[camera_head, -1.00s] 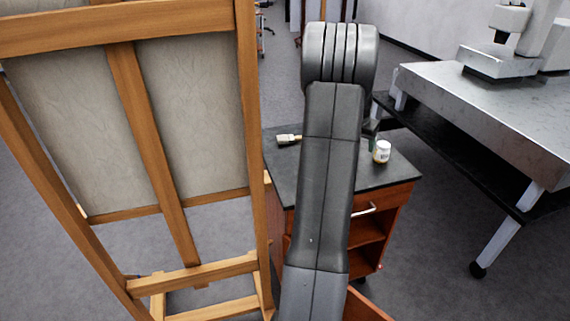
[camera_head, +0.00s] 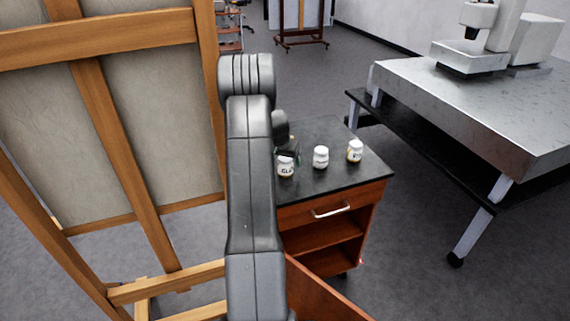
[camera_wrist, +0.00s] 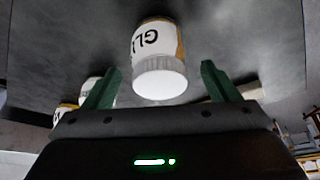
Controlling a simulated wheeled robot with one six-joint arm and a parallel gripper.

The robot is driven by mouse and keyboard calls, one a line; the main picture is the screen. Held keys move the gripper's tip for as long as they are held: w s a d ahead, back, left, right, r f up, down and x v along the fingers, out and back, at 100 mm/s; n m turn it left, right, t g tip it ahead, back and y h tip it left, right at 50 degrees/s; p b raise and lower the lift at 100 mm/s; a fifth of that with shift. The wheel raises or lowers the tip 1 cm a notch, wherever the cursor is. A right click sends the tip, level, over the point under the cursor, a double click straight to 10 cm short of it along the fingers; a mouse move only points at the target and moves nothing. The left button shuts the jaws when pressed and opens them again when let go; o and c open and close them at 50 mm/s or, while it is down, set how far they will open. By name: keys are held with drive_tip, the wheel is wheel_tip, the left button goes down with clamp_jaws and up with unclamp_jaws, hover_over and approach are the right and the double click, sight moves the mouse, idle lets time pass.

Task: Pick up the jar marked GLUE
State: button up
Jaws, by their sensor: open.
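The jar marked GLUE (camera_head: 286,168) is a small white-capped jar at the front left of the dark cabinet top, beside my arm; its label reads "GL" with the rest cut off. In the wrist view the same jar (camera_wrist: 158,62) appears upside down, lettering partly visible, white lid toward me. My gripper (camera_wrist: 158,82) is open, with a green finger on each side of the jar's lid in that picture. I cannot tell whether either finger touches it. In the head view my gripper (camera_head: 288,146) is mostly hidden by my arm, right by the jar.
Two similar jars stand to the right, a middle one (camera_head: 320,157) and a far one (camera_head: 355,150). The cabinet top (camera_head: 325,183) is otherwise bare at the front. A wooden easel (camera_head: 208,120) stands close left; a metal table (camera_head: 480,95) stands right.

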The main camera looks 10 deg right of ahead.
drive_tip(key=shift+x, duration=1.25)
drive_tip(key=c, duration=1.2)
